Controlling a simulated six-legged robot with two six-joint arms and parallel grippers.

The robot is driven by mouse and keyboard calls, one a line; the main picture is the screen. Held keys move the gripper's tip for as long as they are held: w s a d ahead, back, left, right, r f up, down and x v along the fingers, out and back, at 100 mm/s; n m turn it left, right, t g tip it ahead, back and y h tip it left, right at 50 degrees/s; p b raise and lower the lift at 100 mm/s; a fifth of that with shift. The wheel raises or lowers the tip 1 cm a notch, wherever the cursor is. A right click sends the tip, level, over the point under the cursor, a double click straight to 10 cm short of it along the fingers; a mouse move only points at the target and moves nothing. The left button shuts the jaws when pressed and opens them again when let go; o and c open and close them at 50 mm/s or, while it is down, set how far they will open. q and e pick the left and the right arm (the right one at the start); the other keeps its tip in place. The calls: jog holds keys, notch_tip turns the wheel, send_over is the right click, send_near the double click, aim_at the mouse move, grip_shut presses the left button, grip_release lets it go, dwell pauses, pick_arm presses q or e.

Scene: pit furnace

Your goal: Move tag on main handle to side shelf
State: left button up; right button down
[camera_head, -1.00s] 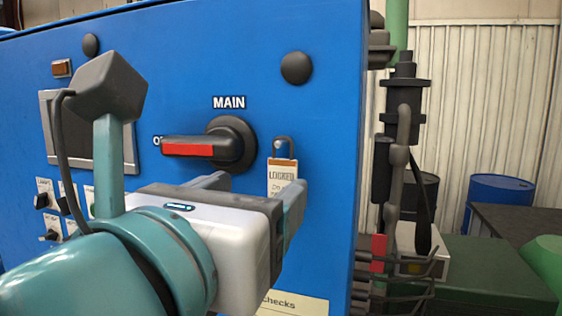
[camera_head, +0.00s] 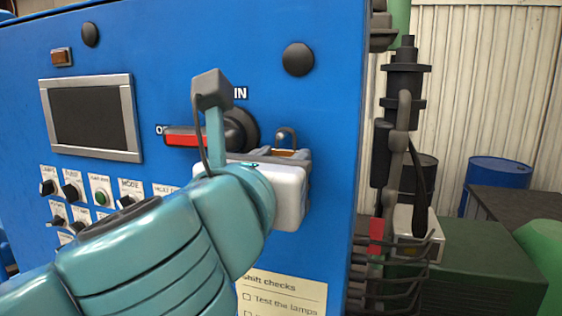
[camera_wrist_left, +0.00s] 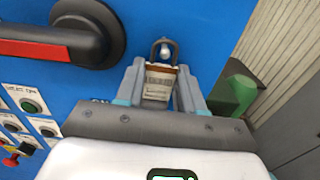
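The tag (camera_head: 288,152) hangs by a dark loop on the blue panel, right of the black and red MAIN handle (camera_head: 185,137). In the left wrist view the tag (camera_wrist_left: 159,83) is pale with a brown top, upright below its loop. My left gripper (camera_head: 287,156) is at the tag, its fingers on both sides. In the wrist view my left gripper (camera_wrist_left: 160,85) appears closed on the tag's edges, with little or no gap visible. In the head view the gripper hides the tag's lower part. My right gripper is not in view. No shelf is clearly identifiable.
A dark wire rack (camera_head: 408,255) projects from the right side of the blue cabinet (camera_head: 335,200), near dark pipework (camera_head: 400,110). A green box (camera_head: 480,265), a dark table (camera_head: 520,205) and a blue drum (camera_head: 497,172) stand to the right. Knobs and a screen (camera_head: 88,118) are on the left.

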aim_at(284, 153)
pick_arm(q)
jog(key=shift+c, duration=0.4)
jog(key=shift+a+r, duration=0.1)
jog(key=shift+r, duration=0.05)
jog(key=shift+r+p, duration=0.15)
jog(key=shift+p, duration=0.2)
jog(key=shift+s+r, duration=0.1)
jog(key=shift+s, duration=0.25)
jog(key=shift+v, duration=0.75)
jog(key=shift+s+a, duration=0.1)
jog(key=shift+s+a, duration=0.2)
jog(key=shift+s, duration=0.5)
